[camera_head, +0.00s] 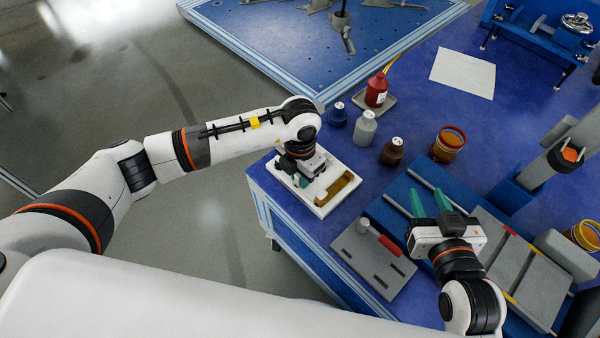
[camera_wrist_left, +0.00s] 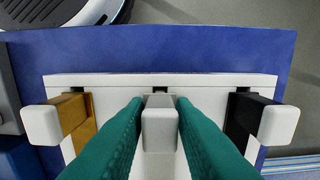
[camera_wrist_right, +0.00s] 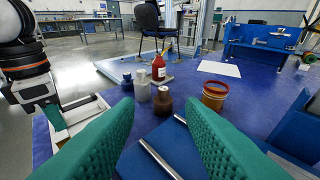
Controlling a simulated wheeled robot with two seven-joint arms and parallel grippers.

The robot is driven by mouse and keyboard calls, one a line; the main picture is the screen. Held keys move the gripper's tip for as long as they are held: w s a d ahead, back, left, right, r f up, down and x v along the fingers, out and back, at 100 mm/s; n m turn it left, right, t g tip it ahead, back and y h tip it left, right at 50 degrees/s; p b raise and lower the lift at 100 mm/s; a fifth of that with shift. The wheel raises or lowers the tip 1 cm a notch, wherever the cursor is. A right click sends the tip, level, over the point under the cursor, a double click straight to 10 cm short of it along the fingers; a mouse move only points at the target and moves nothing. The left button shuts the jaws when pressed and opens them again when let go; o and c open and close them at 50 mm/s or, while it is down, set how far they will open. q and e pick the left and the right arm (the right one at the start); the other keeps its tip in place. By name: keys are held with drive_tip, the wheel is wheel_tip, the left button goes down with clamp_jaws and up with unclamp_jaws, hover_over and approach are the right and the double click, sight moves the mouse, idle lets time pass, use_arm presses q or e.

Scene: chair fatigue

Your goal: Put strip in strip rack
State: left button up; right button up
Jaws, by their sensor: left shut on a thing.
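A white rack (camera_head: 347,177) with slots lies near the table's left corner; it also shows in the left wrist view (camera_wrist_left: 215,82). A brass-coloured strip (camera_wrist_left: 80,117) and a black strip (camera_wrist_left: 248,115), each with a white end, sit on its two sides. My left gripper (camera_wrist_left: 158,112) is over the rack, shut on the middle strip (camera_wrist_left: 160,128), which has a pale grey end. Its lower part is hidden, so I cannot tell how deep it sits. My right gripper (camera_head: 429,203) is open and empty above the blue tray; its spread teal fingers show in the right wrist view (camera_wrist_right: 160,130).
A grey slotted plate (camera_head: 355,248) with a red-handled piece (camera_head: 389,246) lies in front. Blue, white and brown bottles (camera_head: 393,152), a red bottle (camera_head: 376,92) and an orange-rimmed jar (camera_head: 448,145) stand behind. A blue tray (camera_head: 401,187) with metal rods lies to the right.

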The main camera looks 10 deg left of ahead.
use_arm(q)
drive_tip(key=shift+f, duration=0.1)
drive_tip(key=o, duration=1)
use_arm(e)
drive_tip(key=shift+w+a+r, duration=0.1)
drive_tip(key=shift+w+r, duration=0.05)
drive_tip(key=shift+r, duration=0.15)
use_arm(q)
drive_tip(key=shift+r, duration=0.5)
wheel_tip(320, 180, up, 11)
drive_tip(key=p, duration=0.2)
drive_tip(key=shift+p, duration=0.4)
use_arm(e)
drive_tip(key=s+d+f+g+h, duration=0.1)
drive_tip(key=s+d+f+g, duration=0.2)
drive_tip(key=s+f+g, duration=0.4)
drive_tip(key=shift+s+d+f+h, duration=0.25)
drive_tip(key=shift+s+f+h, duration=0.2)
drive_tip(key=shift+s, duration=0.1)
